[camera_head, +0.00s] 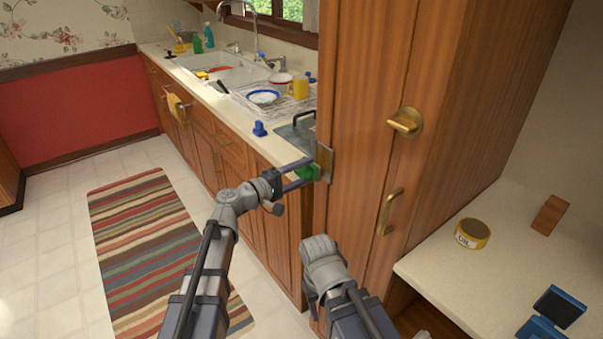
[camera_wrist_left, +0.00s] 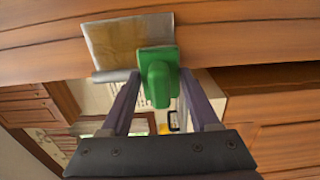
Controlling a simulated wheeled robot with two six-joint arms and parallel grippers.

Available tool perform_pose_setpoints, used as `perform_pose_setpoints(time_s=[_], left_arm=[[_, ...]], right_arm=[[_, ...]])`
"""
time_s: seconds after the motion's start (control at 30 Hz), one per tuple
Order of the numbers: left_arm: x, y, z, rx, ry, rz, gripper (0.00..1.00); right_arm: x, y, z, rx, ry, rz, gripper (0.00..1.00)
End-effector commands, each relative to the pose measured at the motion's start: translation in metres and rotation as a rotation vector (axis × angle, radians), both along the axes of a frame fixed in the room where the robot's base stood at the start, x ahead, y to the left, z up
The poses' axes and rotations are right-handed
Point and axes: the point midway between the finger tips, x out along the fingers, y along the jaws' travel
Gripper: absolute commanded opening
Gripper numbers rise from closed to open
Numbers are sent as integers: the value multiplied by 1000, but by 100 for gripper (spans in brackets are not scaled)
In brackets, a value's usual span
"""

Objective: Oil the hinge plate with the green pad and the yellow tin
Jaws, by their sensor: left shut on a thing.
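The hinge plate (camera_head: 324,158) is on the edge of the tall wooden cabinet, grey with a brownish-gold patch. In the left wrist view the plate (camera_wrist_left: 115,42) is at the top. My left gripper (camera_head: 306,170) is shut on the green pad (camera_head: 307,173), by the plate's lower part. In the left wrist view the pad (camera_wrist_left: 158,72) sits between the fingers and overlaps the plate's right side; whether it presses on it is unclear. The yellow tin (camera_head: 472,233), marked OIL with a dark top, stands on the right counter. My right gripper is out of sight.
The tall cabinet (camera_head: 362,120) has a brass knob (camera_head: 406,122) and a brass handle (camera_head: 388,212). On the right counter (camera_head: 430,262) are a brown block (camera_head: 550,214) and a blue object (camera_head: 558,306). A blue item (camera_head: 260,129) stands on the sink counter.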

Motion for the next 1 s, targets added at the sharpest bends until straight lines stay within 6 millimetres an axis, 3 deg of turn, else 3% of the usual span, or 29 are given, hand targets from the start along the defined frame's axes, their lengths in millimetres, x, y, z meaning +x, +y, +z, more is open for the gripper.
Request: perform_pose_setpoints(time_s=[0.37, 0.8, 1.0], left_arm=[[2, -4, 0, 0, 0, 0, 17], [-25, -21, 0, 0, 0, 0, 17], [-27, -23, 0, 0, 0, 1, 17]], right_arm=[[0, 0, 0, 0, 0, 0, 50], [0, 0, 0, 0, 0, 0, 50], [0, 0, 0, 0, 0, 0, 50]])
